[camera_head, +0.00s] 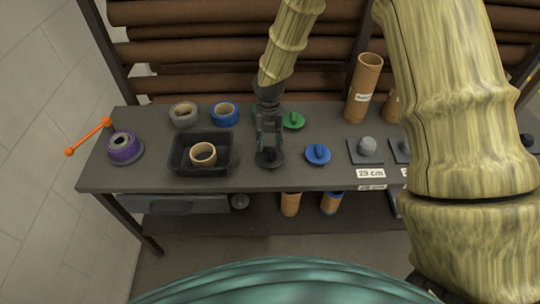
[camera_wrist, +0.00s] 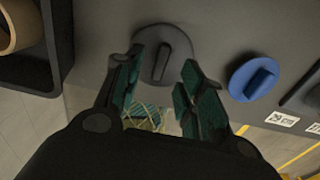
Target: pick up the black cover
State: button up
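The black cover (camera_wrist: 163,52) is a dark round disc with a raised bar grip, lying on the grey table. In the wrist view it sits just beyond and between my fingertips. In the head view the black cover (camera_head: 269,160) is partly hidden under my gripper (camera_head: 269,148), which points down over it. In the wrist view my gripper (camera_wrist: 160,82) is open, with a finger on each side and nothing between the pads. I cannot tell how far above the table the fingertips are.
A blue cover (camera_head: 317,154) lies close on the right and a green cover (camera_head: 293,121) behind. A black tray (camera_head: 176,158) holding a cardboard ring (camera_head: 203,160) stands on the left. Tape rolls, a tall cardboard tube (camera_head: 364,88) and a grey-knobbed item (camera_head: 366,147) stand farther off.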

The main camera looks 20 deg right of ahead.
aim_at(270, 152)
jog(key=shift+s+d+f+p, duration=0.15)
jog(key=shift+f+p, duration=0.9)
jog(key=shift+f, duration=1.45)
grip_shut()
